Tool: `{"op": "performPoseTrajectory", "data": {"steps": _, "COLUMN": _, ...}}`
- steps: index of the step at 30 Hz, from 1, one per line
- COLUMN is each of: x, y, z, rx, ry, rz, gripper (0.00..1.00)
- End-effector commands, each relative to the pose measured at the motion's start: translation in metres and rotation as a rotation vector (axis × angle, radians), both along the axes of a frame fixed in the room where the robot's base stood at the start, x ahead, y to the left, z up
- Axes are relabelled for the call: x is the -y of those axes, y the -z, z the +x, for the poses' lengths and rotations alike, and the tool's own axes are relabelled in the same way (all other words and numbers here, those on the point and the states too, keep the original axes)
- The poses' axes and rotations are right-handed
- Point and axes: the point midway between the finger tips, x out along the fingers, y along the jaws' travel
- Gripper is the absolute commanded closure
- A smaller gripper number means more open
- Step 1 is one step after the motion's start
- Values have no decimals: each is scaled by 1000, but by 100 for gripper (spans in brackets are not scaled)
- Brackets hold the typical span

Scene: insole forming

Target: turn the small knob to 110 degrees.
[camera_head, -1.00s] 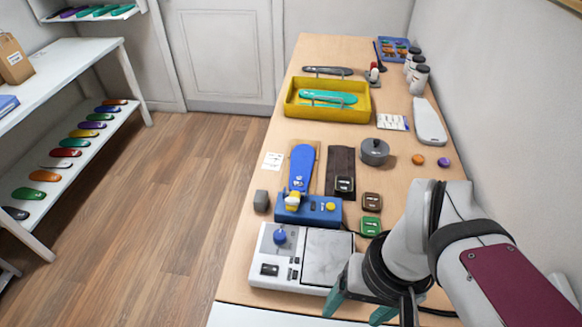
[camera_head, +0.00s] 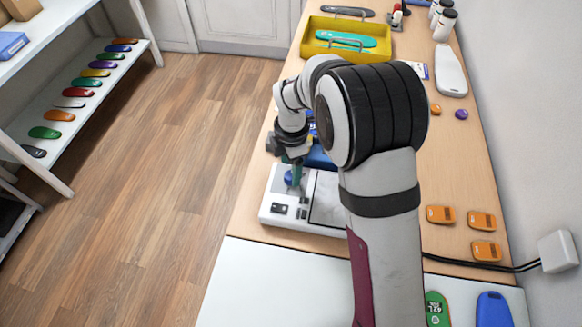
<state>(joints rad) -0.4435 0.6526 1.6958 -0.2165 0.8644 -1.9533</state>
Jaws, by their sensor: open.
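The knob's pointer and any scale are too small or hidden to read. My arm hides the right part of the device.
A blue unit (camera_head: 318,160) stands just behind the device, largely hidden by my arm. A yellow tray (camera_head: 311,46) holding a teal insole lies farther back. Several orange blocks (camera_head: 440,214) lie to the right. A black cable (camera_head: 470,265) runs to a wall box.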

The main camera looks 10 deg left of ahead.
Motion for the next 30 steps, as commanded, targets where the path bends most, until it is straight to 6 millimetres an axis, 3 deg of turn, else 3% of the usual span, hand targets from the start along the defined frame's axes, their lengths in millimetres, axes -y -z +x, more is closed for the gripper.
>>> {"op": "performPoseTrajectory", "data": {"steps": 6, "x": -1, "y": 25, "z": 1, "rx": -1, "ry": 2, "rz": 0, "gripper": 29}}
{"op": "performPoseTrajectory", "data": {"steps": 16, "x": -1, "y": 29, "z": 1, "rx": 0, "ry": 2, "rz": 0, "gripper": 31}}
{"op": "performPoseTrajectory", "data": {"steps": 27, "x": -1, "y": 29, "z": 1, "rx": 0, "ry": 2, "rz": 0, "gripper": 97}}
{"op": "performPoseTrajectory", "data": {"steps": 30, "x": -1, "y": 28, "z": 1, "rx": 0, "ry": 3, "rz": 0, "gripper": 100}}
